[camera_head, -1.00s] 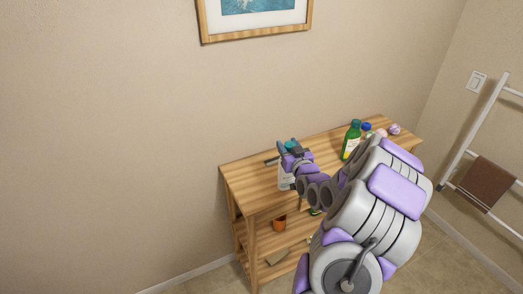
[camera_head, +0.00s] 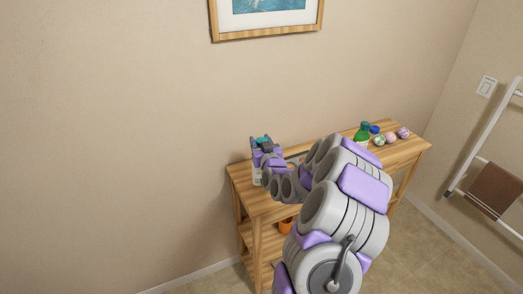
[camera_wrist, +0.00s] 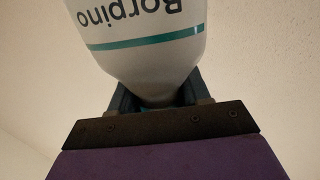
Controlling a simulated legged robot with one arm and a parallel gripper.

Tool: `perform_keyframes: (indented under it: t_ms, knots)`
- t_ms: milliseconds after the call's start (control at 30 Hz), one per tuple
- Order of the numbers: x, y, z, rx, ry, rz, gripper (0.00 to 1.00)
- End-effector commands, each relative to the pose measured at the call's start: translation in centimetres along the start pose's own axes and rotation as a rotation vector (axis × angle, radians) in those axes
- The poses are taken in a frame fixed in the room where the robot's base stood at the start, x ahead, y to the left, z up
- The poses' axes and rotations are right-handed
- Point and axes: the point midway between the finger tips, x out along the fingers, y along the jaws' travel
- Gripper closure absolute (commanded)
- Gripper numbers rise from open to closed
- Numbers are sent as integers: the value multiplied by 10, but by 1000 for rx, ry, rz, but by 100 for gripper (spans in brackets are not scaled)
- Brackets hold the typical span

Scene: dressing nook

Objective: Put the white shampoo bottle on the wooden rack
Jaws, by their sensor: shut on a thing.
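The white shampoo bottle (camera_wrist: 145,45), with a teal stripe and the lettering "Borpino", fills the upper middle of the wrist view. My gripper (camera_wrist: 155,100) is shut on its narrow end, with a dark finger on each side. In the head view my gripper (camera_head: 262,143) is over the left end of the wooden rack (camera_head: 238,174). A small pale part of the bottle (camera_head: 257,177) shows below it; the rest is hidden by my gripper and arm. I cannot tell whether the bottle touches the top board.
A green bottle (camera_head: 361,135), a blue-capped item (camera_head: 374,129) and several small round items (camera_head: 391,138) stand at the rack's right end. An orange pot (camera_head: 286,226) is on a lower shelf. A towel rail (camera_head: 484,138) is at far right.

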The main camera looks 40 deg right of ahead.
Motion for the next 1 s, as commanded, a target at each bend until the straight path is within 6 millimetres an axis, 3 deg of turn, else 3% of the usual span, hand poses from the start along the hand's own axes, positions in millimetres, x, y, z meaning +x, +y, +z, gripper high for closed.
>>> perform_keyframes:
  t_ms: [233,500,533,800,1000]
  knots:
    - [1,4,32,3,-3,2,100]
    - [1,5,33,3,-1,2,100]
    - [1,5,34,3,-1,2,52]
    - [0,2,33,1,-2,1,28]
    - [0,4,34,3,-3,1,28]
